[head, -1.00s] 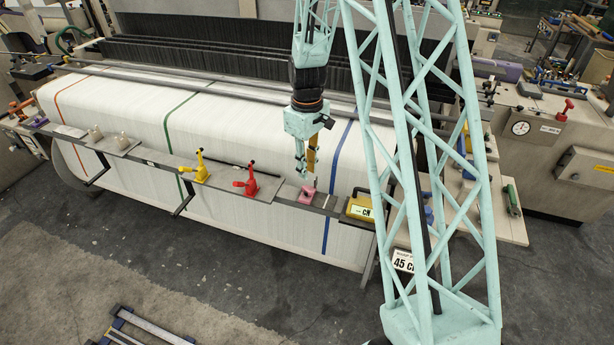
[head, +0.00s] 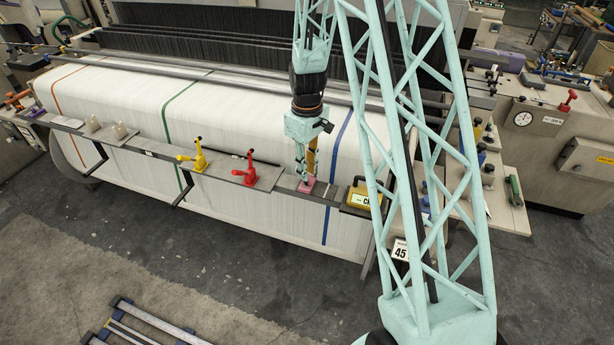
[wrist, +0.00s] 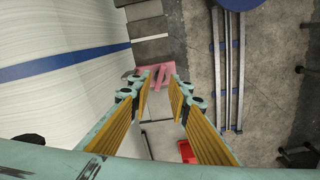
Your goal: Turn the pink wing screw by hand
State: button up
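The pink wing screw (wrist: 160,75) stands on its pink base on the narrow rail in front of the white fabric roll. In the wrist view its upright wing lies between and beyond the two fingertips of my gripper (wrist: 159,82). The fingers are apart, with a gap on both sides of the wing, and hold nothing. In the head view my gripper (head: 304,178) points down directly over the pink base (head: 306,187), and its fingers hide most of the screw. I cannot tell whether a fingertip touches it.
On the same rail, a red clamp (head: 247,170) and a yellow clamp (head: 196,156) stand left of my gripper. A yellow box (head: 360,195) stands close on its right. The white fabric roll (head: 260,120) is right behind the rail.

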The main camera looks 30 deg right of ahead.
jog(key=shift+f, duration=0.95)
jog(key=shift+f+b, duration=0.15)
jog(key=shift+b, duration=0.3)
jog(key=shift+c, duration=0.2)
grip_shut()
